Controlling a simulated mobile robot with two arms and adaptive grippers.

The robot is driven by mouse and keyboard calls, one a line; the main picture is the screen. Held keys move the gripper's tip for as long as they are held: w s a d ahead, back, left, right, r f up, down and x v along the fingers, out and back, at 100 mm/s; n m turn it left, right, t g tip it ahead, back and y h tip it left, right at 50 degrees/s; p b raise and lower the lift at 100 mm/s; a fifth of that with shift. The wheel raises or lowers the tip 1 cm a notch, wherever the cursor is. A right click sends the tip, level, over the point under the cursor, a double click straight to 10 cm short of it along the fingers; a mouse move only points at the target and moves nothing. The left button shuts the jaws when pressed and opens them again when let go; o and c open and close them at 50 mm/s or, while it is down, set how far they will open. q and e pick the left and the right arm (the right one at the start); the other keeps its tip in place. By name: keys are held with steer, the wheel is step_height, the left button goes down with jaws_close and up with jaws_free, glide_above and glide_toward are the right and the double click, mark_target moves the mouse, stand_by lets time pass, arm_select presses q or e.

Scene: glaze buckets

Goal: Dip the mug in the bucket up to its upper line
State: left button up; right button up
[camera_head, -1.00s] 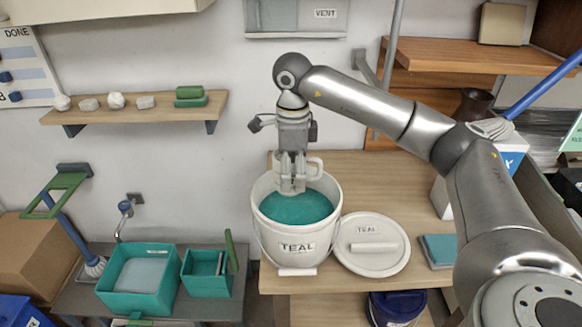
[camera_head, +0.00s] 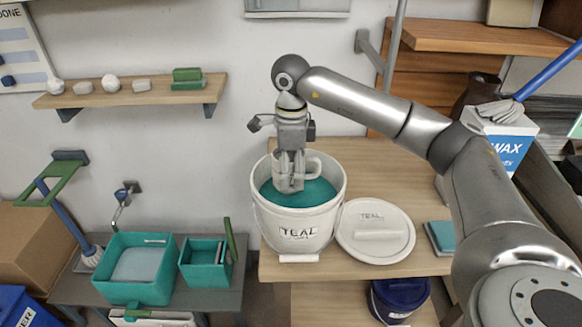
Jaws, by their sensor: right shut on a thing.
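A white bucket labelled TEAL (camera_head: 297,232) stands on the wooden bench with teal glaze (camera_head: 320,194) inside. My right gripper (camera_head: 290,168) points down over the bucket, shut on a pale grey-white mug (camera_head: 292,184). The mug is upright, with its handle to the right, and my fingers hide part of it. Its lower end is below the bucket's rim, at or just above the glaze; I cannot tell whether it touches. No line on the mug can be made out. My left gripper is not in view.
The bucket's white lid (camera_head: 375,232) lies right of it, beside a teal block (camera_head: 440,238). A wax box (camera_head: 500,140) stands at the right behind my arm. Teal tubs (camera_head: 135,290) sit on a lower stand at left. A wall shelf (camera_head: 130,98) holds small pieces.

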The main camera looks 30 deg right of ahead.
step_height(320, 180, down, 2)
steer(key=shift+f+b, duration=0.1)
steer(key=shift+b, duration=0.45)
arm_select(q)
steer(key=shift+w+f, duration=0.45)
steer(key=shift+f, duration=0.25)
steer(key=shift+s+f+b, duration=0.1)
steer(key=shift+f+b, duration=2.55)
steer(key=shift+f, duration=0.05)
arm_select(e)
step_height(320, 180, down, 8)
steer(key=shift+r, duration=0.2)
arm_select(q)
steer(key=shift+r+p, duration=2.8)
arm_select(e)
steer(key=shift+r, duration=4.3)
arm_select(q)
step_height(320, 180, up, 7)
steer(key=p, duration=0.6)
steer(key=shift+p, duration=0.35)
arm_select(e)
step_height(320, 180, up, 10)
